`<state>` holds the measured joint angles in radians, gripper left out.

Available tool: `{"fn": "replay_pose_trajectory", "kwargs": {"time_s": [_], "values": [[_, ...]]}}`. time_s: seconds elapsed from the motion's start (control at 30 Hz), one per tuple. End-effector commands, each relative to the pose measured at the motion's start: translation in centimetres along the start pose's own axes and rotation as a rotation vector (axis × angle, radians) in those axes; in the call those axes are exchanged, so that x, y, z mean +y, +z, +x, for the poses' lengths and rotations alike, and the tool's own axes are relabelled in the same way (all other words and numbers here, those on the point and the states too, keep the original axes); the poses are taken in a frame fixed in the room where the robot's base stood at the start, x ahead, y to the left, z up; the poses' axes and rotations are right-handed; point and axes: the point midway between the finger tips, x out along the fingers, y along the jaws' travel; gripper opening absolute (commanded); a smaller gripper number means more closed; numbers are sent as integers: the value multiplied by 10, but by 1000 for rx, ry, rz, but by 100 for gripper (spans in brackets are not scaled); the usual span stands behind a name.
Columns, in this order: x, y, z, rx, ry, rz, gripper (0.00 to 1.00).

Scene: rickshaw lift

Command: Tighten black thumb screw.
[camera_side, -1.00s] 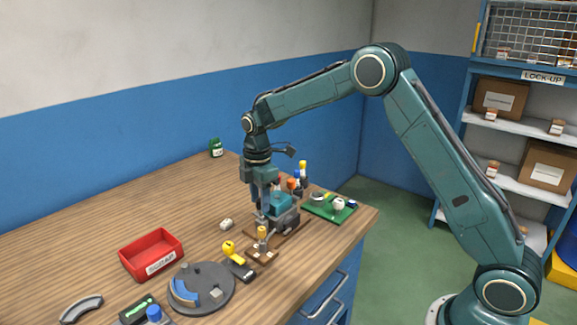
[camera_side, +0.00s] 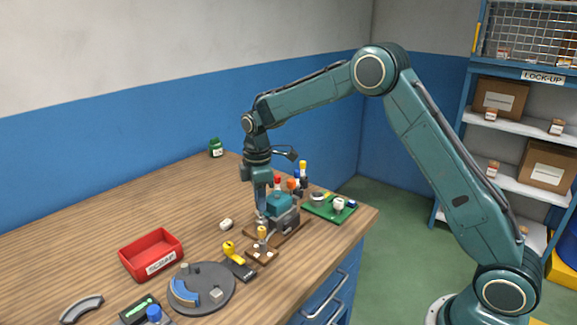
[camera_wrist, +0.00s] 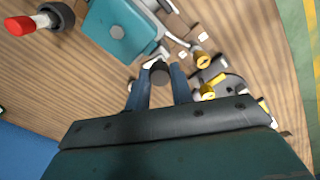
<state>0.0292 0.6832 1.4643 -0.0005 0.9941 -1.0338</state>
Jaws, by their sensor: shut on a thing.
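The black thumb screw (camera_wrist: 159,72) shows as a round dark knob between my fingertips in the wrist view. My gripper (camera_wrist: 160,76) is shut on it, with one blue-grey finger on each side. In the side view my gripper (camera_side: 262,215) points down at the near left end of a grey vise-like fixture with a teal block (camera_side: 280,203) on top. The teal block (camera_wrist: 122,32) also shows just beyond the screw in the wrist view. The screw is too small and covered to make out in the side view, and its thread is hidden.
A yellow-topped part (camera_side: 262,233) stands close in front of the fixture, with a yellow-handled tool (camera_side: 232,252) beside it. Several coloured-top tools and a green board (camera_side: 330,207) stand close behind. A red scrap bin (camera_side: 151,255) and grey disc (camera_side: 202,288) lie left.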

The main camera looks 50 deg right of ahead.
Motion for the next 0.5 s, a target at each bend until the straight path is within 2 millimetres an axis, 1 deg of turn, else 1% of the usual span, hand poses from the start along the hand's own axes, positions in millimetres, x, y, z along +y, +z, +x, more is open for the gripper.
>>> {"fn": "replay_pose_trajectory", "kwargs": {"time_s": [0.5], "values": [[0, 1, -1, -1, 0, 490, 0]]}}
